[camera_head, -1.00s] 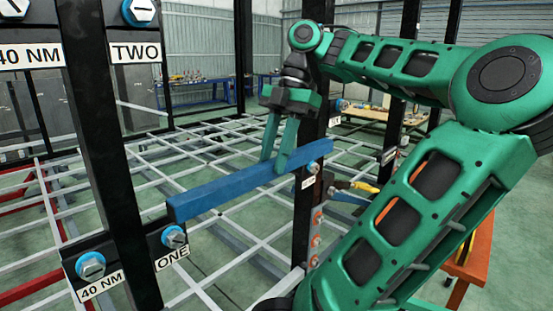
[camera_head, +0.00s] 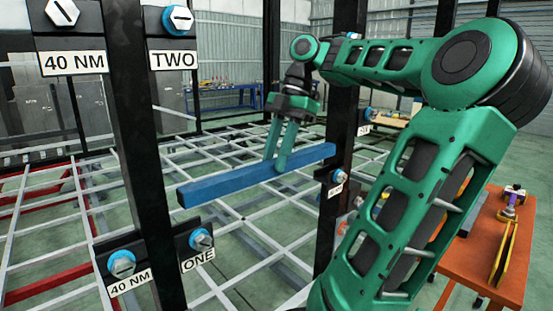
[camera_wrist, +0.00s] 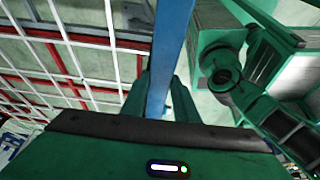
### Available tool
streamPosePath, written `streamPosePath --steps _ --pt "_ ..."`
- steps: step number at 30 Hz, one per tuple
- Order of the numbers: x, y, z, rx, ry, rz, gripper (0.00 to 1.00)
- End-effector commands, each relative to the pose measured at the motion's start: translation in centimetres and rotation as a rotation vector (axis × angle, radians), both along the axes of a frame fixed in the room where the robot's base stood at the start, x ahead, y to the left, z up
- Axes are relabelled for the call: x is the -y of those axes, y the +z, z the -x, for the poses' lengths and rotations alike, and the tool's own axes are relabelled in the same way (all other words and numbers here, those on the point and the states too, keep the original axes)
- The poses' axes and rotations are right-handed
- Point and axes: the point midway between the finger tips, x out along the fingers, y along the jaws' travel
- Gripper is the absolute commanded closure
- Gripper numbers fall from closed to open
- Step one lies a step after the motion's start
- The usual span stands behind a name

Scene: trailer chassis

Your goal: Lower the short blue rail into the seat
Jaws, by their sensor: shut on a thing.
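The short blue rail (camera_head: 230,182) hangs level in the air in the head view, across the gap between two black posts. My gripper (camera_head: 278,165) is shut on it right of its middle, pointing down. The rail's near left end is just right of the left post (camera_head: 140,150), above the bolted plate marked ONE (camera_head: 200,240). Its right end is by the right post (camera_head: 341,140), above a bolt (camera_head: 337,176). I cannot tell whether either end touches. In the wrist view the rail (camera_wrist: 172,50) runs between my fingers (camera_wrist: 160,98). The seat itself is not clearly visible.
A plate marked 40 NM (camera_head: 73,63) and one marked TWO (camera_head: 173,60) are higher on the left. An orange table (camera_head: 480,250) with tools stands at the right. A grey bar lattice (camera_head: 110,195) spreads below and behind.

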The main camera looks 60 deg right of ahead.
Motion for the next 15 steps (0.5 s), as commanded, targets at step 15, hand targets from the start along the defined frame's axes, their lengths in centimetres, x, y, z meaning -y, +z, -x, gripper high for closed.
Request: streamPosePath --steps 15 --pt "0.1 -4.5 0.2 -0.006 -0.005 0.000 1.00"
